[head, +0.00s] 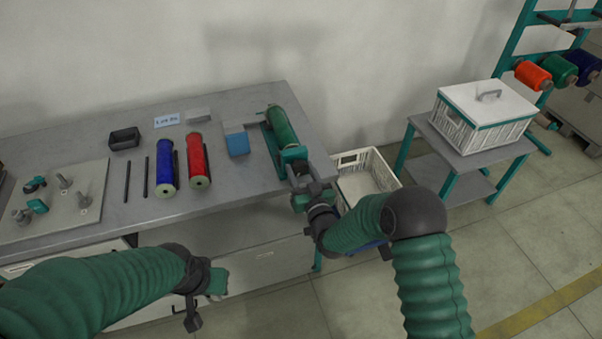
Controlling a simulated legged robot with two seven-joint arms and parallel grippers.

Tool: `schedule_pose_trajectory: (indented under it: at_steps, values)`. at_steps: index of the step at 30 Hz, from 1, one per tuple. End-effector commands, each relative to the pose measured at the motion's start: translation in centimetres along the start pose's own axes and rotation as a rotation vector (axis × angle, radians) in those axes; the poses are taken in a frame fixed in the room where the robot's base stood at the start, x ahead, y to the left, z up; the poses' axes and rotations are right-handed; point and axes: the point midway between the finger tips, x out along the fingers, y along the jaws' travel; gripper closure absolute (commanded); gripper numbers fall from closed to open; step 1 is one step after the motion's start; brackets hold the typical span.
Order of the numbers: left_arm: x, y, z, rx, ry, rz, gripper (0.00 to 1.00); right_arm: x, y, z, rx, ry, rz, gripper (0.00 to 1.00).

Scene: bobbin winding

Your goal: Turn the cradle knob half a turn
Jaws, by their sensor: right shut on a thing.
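The cradle (292,154) stands near the right end of the grey bench and holds a green bobbin (281,126). My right gripper (303,182) is at the cradle's near end, over the bench's front edge. It is shut on the cradle knob, which the jaws mostly hide, so the knob's angle cannot be read. My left gripper (203,295) hangs in front of the bench, low and apart from everything on it. Its jaws are too unclear to tell open from shut.
A blue bobbin (166,166) and a red bobbin (197,162) lie left of the cradle, with dark rods (127,182) beside them. A white crate (365,162) stands right of the bench, near my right arm. A lidded basket (484,118) sits on a side table.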

Motion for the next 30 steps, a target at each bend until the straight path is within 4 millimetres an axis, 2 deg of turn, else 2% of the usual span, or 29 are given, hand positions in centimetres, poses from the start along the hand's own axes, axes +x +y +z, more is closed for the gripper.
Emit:
schedule_pose_trajectory:
  at_steps: [1,15,30]
  values:
    - [0.4,0.0,0.1,0.0,0.0,0.0,1.0,-0.3,-0.1,1.2,-0.037,-0.024,-0.003,0.93]
    - [1.4,0.0,0.3,0.0,0.0,0.0,1.0,-0.3,0.0,1.2,-0.317,-0.025,-0.003,0.93]
    - [1.6,0.0,0.4,0.0,0.0,0.0,1.0,-0.3,0.0,1.1,-0.364,-0.025,-0.003,0.93]
